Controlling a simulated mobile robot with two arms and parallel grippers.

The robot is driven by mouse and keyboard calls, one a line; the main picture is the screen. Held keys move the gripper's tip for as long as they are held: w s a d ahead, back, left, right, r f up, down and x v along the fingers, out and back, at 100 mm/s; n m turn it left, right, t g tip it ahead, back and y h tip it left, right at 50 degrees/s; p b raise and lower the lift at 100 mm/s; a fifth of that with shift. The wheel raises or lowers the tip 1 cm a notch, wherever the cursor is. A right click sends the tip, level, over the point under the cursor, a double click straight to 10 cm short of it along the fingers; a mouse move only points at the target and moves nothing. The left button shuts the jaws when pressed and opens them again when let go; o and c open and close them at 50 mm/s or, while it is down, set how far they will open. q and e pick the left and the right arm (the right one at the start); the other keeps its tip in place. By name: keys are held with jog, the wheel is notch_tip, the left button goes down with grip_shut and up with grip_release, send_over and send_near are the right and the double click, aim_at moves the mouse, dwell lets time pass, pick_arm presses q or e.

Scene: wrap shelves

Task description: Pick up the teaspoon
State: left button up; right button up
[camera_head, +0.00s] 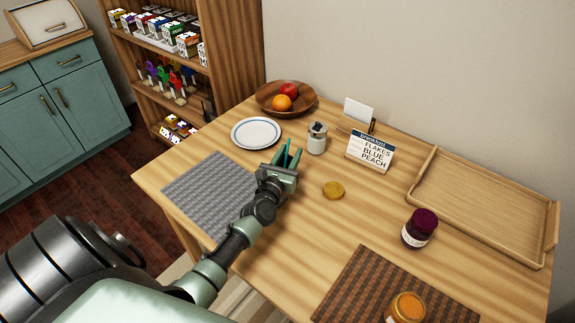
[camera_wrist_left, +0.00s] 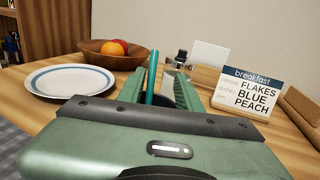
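My left gripper (camera_head: 287,160) is over the table, between the grey placemat and the small jar, its fingers pointing toward the back. In the left wrist view its two green fingers (camera_wrist_left: 160,88) stand apart. A thin teal rod (camera_wrist_left: 152,78) shows between them, nearer the left finger, with a gap to the right one. It may be the teaspoon's handle; no spoon bowl shows, and I cannot tell whether it touches a finger. No other spoon is visible. My right gripper is not in view.
A small jar (camera_head: 317,139) stands just right of the gripper; a plate (camera_head: 256,132) and fruit bowl (camera_head: 270,98) lie behind it. A breakfast sign (camera_head: 370,153), yellow disc (camera_head: 334,190), dark jam jar (camera_head: 419,229) and wooden tray (camera_head: 470,212) are to the right.

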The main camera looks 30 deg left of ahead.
pick_arm(q)
grip_shut()
jog(key=shift+r, duration=0.1)
